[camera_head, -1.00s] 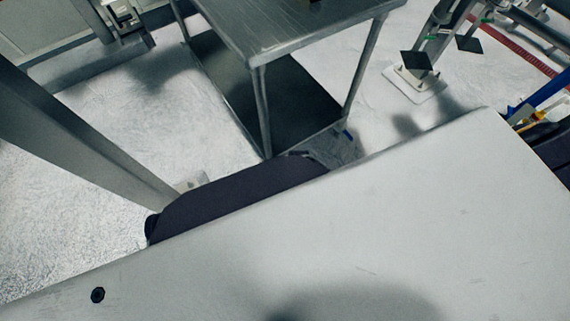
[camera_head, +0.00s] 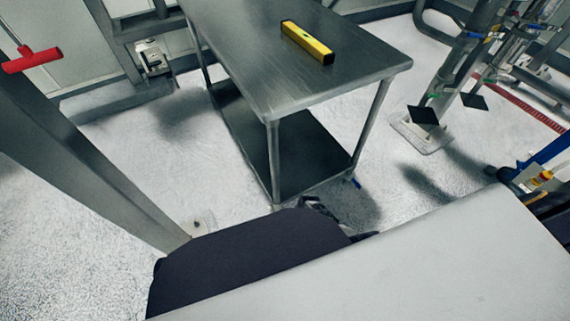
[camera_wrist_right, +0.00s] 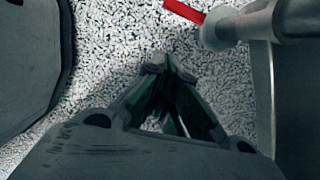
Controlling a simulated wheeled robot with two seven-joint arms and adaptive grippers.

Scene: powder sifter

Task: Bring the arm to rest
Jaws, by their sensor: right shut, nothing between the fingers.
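My right gripper (camera_wrist_right: 168,71) shows in the right wrist view, pointing away over the speckled floor. Its two fingers come together at the tips, and I see nothing held between them. My left gripper is in neither current view. The head view shows no clear gripper; large dark and pale surfaces fill its lower part.
A steel table (camera_head: 259,78) with a lower shelf stands ahead, with a yellow bar (camera_head: 307,42) on top. A grey post (camera_head: 95,165) rises at left near a red handle (camera_head: 32,60). A metal stand (camera_head: 422,132) is at right. Bare floor (camera_head: 150,150) lies between.

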